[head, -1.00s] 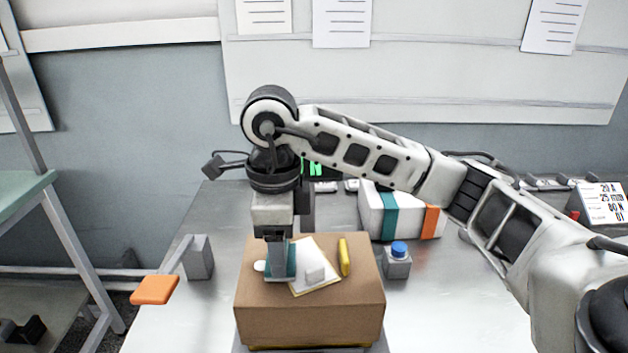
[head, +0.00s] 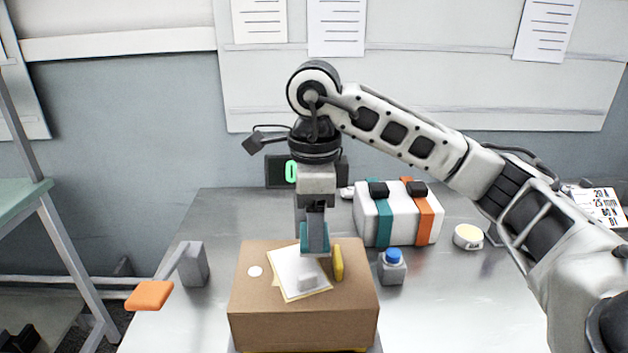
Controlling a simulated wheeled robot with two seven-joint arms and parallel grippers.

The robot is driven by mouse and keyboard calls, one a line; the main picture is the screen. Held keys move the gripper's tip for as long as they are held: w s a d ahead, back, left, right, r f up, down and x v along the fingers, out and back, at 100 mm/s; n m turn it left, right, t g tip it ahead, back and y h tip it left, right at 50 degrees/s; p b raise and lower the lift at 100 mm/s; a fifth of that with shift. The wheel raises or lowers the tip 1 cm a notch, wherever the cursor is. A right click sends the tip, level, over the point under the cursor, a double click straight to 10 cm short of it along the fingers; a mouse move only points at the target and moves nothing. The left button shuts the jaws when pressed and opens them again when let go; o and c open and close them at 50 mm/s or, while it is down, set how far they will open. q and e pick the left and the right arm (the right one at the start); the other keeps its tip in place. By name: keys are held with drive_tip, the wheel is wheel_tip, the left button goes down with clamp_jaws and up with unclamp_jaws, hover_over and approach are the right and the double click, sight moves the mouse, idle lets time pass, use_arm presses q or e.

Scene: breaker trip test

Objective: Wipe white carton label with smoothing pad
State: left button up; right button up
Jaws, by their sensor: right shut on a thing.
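My right gripper (head: 315,236) points down over the carton, shut on the teal smoothing pad (head: 314,246). The pad is at the label's far right corner and covers part of it. I cannot tell whether it is pressed on the label. A small whitish block (head: 307,282) sits on the label's near part. My left gripper is not in view.
A yellow piece (head: 338,264) and a white disc (head: 255,271) lie on the carton. A blue-capped bottle (head: 392,267) stands right of it, with a strapped white box (head: 398,226) and a round gauge (head: 467,237) behind. An orange paddle (head: 149,295) juts out at left.

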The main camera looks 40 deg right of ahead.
drive_tip(key=shift+r+p, duration=1.85)
drive_tip(key=shift+r, duration=0.65)
drive_tip(key=shift+f, duration=0.1)
